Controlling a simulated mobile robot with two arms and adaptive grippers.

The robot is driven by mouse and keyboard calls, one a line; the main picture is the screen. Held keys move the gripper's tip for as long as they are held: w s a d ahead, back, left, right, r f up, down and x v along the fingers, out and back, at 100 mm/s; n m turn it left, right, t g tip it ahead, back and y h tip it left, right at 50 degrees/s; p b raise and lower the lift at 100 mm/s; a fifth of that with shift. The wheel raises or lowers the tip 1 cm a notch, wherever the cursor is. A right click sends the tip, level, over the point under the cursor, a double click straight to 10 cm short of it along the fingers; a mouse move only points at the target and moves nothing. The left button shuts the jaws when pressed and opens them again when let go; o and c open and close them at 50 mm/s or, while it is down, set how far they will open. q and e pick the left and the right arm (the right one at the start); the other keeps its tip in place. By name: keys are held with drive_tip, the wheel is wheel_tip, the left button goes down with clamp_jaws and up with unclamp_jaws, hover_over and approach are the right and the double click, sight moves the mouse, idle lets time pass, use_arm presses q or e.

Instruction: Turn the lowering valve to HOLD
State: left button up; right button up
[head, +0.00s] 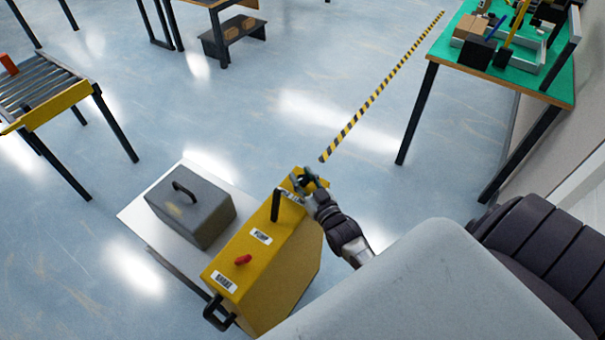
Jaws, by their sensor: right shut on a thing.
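A yellow lift unit (285,285) stands at the lower centre, with a PUMP label (261,237) and a second label (224,282) on its top. A black bent lever (276,205) and a small red handle (242,260) stick up from it. My right gripper (303,182) is at the far end of this top face, shut on a small dark part that seems to be the lowering valve. The fingers hide most of it, and I cannot read its setting. My left gripper is not in view.
A grey case (190,212) with a black handle lies on a pale platform (150,237) left of the yellow unit. A roller conveyor (42,88) stands at the left. A green-topped table (540,85) with tools is at the upper right. The floor between is clear.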

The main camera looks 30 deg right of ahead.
drive_tip(key=shift+m+h, duration=0.3)
drive_tip(key=shift+h, duration=0.2)
drive_tip(key=o, duration=1.2)
drive_tip(key=s, duration=0.4)
drive_tip(key=s+a, duration=0.1)
drive_tip(key=s, duration=0.7)
drive_tip(key=shift+a, duration=0.4)
drive_tip(key=shift+d, duration=0.1)
